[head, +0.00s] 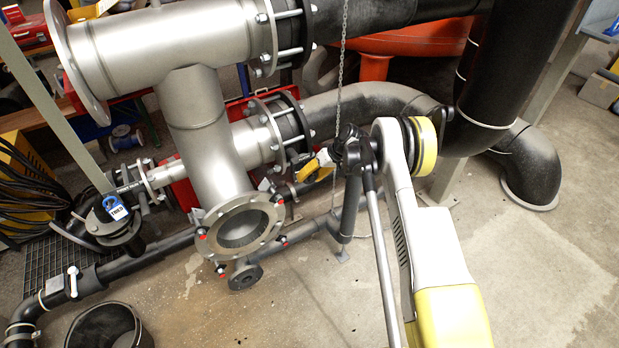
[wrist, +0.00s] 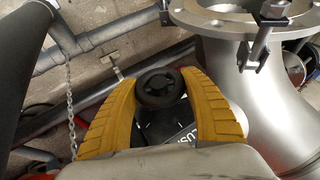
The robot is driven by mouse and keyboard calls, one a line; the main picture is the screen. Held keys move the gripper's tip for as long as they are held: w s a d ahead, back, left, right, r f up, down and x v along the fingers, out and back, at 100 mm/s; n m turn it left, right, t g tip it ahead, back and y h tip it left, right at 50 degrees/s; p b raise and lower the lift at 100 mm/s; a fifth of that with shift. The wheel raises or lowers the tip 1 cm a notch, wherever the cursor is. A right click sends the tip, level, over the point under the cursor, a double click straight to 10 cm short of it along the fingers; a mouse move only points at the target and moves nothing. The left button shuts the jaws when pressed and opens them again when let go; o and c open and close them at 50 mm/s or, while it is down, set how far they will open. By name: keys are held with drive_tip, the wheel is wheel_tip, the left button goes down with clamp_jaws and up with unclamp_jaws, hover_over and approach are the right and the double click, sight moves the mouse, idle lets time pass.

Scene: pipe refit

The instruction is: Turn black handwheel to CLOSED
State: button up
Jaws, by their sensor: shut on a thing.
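The black handwheel (wrist: 160,88) shows in the wrist view, a small round wheel between the two ribbed yellow fingers of my gripper (wrist: 159,80). The fingers are closed in on it, one at its left and one at its right. A dark plate with pale lettering (wrist: 183,138) lies just below the wheel, partly hidden by the right finger, so its full text cannot be read. In the head view my gripper (head: 314,167) is by the pipework right of the grey tee. There the handwheel cannot be made out, and I cannot tell its turn position.
A grey flanged pipe (wrist: 240,85) stands close on the right. In the head view, a black bucket (head: 135,338) is at lower left. Bare floor lies at right.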

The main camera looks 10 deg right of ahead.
sight(316, 173)
drive_tip(key=shift+m+y, duration=0.3)
drive_tip(key=shift+y, duration=0.6)
drive_tip(key=o, duration=1.2)
drive_tip(key=shift+c, duration=0.2)
drive_tip(key=shift+d+r, duration=0.1)
drive_tip(key=shift+r, duration=0.05)
drive_tip(key=v, duration=0.7)
drive_tip(key=shift+d, duration=0.15)
